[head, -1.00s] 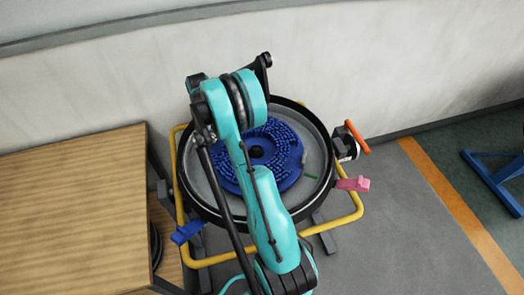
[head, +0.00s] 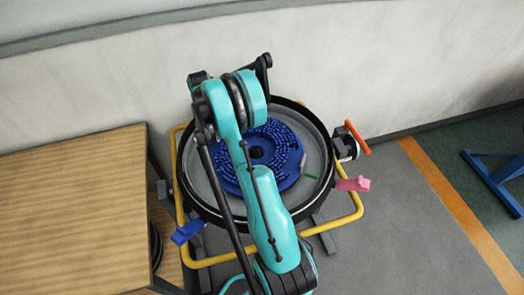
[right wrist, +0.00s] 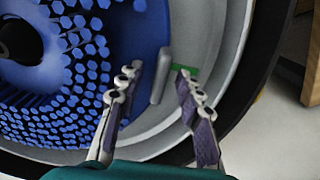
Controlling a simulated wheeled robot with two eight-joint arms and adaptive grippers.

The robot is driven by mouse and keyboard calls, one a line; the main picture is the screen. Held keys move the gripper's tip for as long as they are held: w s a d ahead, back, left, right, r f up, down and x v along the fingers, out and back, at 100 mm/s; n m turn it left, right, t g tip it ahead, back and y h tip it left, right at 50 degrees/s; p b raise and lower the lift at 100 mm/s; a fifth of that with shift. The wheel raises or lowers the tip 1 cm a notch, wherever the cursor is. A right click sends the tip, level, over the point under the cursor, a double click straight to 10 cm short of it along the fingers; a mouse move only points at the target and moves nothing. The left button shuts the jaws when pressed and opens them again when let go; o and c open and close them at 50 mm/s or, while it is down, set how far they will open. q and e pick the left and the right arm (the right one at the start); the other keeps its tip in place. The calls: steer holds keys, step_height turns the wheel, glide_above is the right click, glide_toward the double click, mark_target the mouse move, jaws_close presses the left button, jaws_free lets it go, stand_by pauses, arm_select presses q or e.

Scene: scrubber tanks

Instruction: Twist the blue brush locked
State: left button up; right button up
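The blue brush (head: 276,172) is a round disc with blue bristles and a dark hub, lying inside the round black-rimmed tank (head: 318,122). My teal arm crosses in front and hides part of it. In the right wrist view the brush (right wrist: 75,75) fills the left side. A grey tab (right wrist: 161,76) stands at its edge, beside a green mark (right wrist: 184,71) on the tank's pale inner surface. My right gripper (right wrist: 159,80) is open, its fingers to either side of the tab with gaps visible. I cannot tell its depth. My left gripper is not in view.
A wooden table (head: 75,210) stands at the left. A yellow frame (head: 353,215) surrounds the tank, with a blue handle (head: 187,232), a pink handle (head: 353,184) and an orange-handled fitting (head: 357,138) around it. The wall is close behind; grey floor is free at the right.

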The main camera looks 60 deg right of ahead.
step_height(320, 180, up, 12)
stand_by(0.6)
steer(key=shift+a, duration=0.1)
stand_by(0.4)
steer(key=s+a+r+n+t+h, duration=0.1)
steer(key=s+a+r+n+t, duration=0.2)
steer(key=a, duration=0.6)
steer(key=s+a+r+n, duration=0.3)
steer(key=a+r+n, duration=0.1)
steer(key=a, duration=0.4)
steer(key=s+a+f+n+t+y, duration=0.1)
steer(key=s+a+f+n+t, duration=0.2)
steer(key=s+a+n, duration=0.5)
steer(key=s+a+t, duration=0.1)
steer(key=s+a, duration=0.2)
steer(key=a, duration=0.2)
steer(key=shift+a+f, duration=0.35)
